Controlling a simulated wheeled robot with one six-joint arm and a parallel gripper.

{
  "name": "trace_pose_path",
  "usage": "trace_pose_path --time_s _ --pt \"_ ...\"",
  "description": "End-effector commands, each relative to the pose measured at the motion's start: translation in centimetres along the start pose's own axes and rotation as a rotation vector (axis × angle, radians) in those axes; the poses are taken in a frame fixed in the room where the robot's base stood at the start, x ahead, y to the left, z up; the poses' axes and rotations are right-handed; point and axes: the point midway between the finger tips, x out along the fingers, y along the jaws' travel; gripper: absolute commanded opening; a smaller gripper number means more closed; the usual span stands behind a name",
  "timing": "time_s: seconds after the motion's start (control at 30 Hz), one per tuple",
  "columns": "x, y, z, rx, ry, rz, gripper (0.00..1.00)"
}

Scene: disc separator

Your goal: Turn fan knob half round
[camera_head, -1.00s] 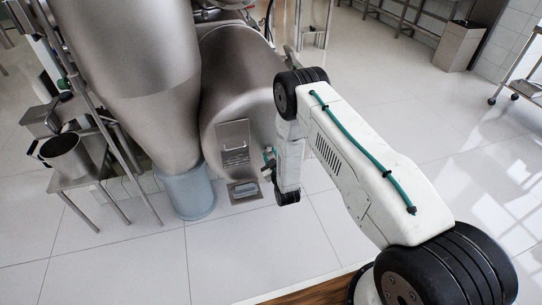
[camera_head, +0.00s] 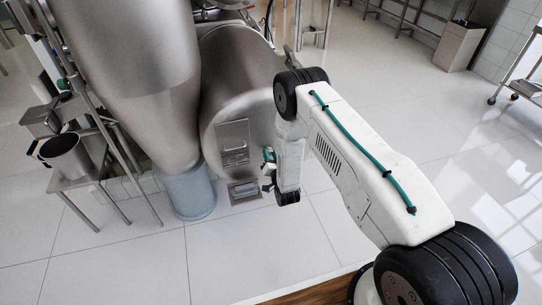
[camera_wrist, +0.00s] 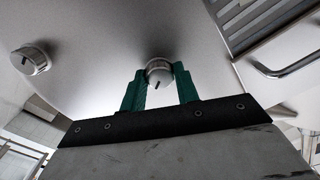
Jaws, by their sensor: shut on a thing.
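In the wrist view a round metal knob (camera_wrist: 159,72) with a dark slot mark sits on the curved steel housing (camera_wrist: 110,50). The green fingers of my gripper (camera_wrist: 160,78) are closed on its two sides. The slot mark on this knob slants. A second similar knob (camera_wrist: 31,60) is on the housing to the left, apart from my gripper. In the head view the steel machine (camera_head: 230,105) shows, with my gripper (camera_head: 268,170) against its side. The held knob is hidden there by my arm.
A metal handle (camera_wrist: 290,65) and a slotted vent (camera_wrist: 250,20) are right of the held knob. A steel stand with a pot (camera_head: 62,155) is at the left. A blue-grey cylinder (camera_head: 187,192) stands under the tall vessel. The floor (camera_head: 250,250) in front is clear.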

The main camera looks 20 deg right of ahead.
Motion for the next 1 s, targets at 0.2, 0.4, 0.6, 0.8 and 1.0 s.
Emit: trace_pose_path --time_s 0.2,0.4,0.6,0.8,1.0 --pt "-0.12 0.1 0.14 0.193 -0.003 0.003 0.08" --pt "-0.13 0.1 0.15 0.337 -0.004 0.003 0.08" --pt "-0.14 0.09 0.16 0.435 -0.004 0.003 0.08" --pt "-0.14 0.09 0.17 0.486 -0.004 0.003 0.08" --pt "-0.15 0.08 0.18 0.501 -0.004 0.003 0.08"
